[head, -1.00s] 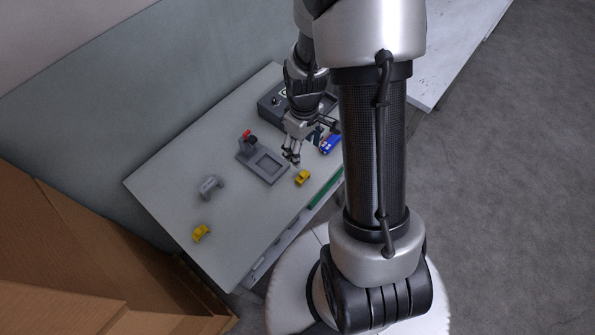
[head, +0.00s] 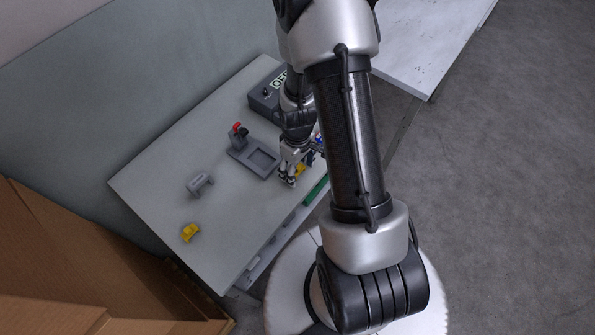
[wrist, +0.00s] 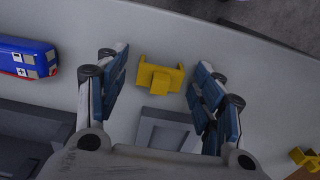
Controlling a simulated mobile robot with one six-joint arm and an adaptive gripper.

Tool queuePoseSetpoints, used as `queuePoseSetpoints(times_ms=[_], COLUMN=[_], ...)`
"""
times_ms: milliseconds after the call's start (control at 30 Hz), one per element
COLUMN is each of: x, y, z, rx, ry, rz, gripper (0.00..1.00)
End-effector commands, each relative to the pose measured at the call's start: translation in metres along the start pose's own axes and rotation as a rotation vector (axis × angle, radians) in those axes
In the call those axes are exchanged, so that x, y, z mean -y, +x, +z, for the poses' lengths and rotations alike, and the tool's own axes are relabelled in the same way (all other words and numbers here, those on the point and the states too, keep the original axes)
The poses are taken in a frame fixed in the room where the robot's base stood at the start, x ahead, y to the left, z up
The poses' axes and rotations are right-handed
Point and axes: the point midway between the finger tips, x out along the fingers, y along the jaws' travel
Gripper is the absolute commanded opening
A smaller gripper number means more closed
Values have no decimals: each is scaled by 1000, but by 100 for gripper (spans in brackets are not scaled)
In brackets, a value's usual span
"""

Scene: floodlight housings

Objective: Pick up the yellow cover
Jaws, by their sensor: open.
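A yellow cover (wrist: 159,78) lies on the grey table between my gripper's two fingers in the wrist view. It has a raised block in its middle and upright ends. My gripper (wrist: 160,67) is open, with a gap between each finger and the cover. In the head view, my gripper (head: 288,181) is low over the table's front part and hides most of this cover (head: 300,169). A second yellow piece (head: 190,232) lies farther left on the table; a yellow part also shows at the wrist view's right edge (wrist: 305,158).
A grey fixture (head: 236,154) with a square recess and a red-topped clamp (head: 238,129) stands beside my gripper. A grey bracket (head: 199,185) lies to the left. A blue-and-red object (wrist: 28,57) and a dark box (head: 262,101) are also near. Brown cartons (head: 60,265) stand lower left.

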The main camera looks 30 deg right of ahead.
Motion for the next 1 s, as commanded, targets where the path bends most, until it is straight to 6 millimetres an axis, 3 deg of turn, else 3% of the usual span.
queuePoseSetpoints(times_ms=[233,767,1000], x=[0,0,0], y=[2,2,1], z=[0,0,0], rx=[-1,-1,-1], ry=[0,0,0], rz=[1,0,0], gripper=[60,25,25])
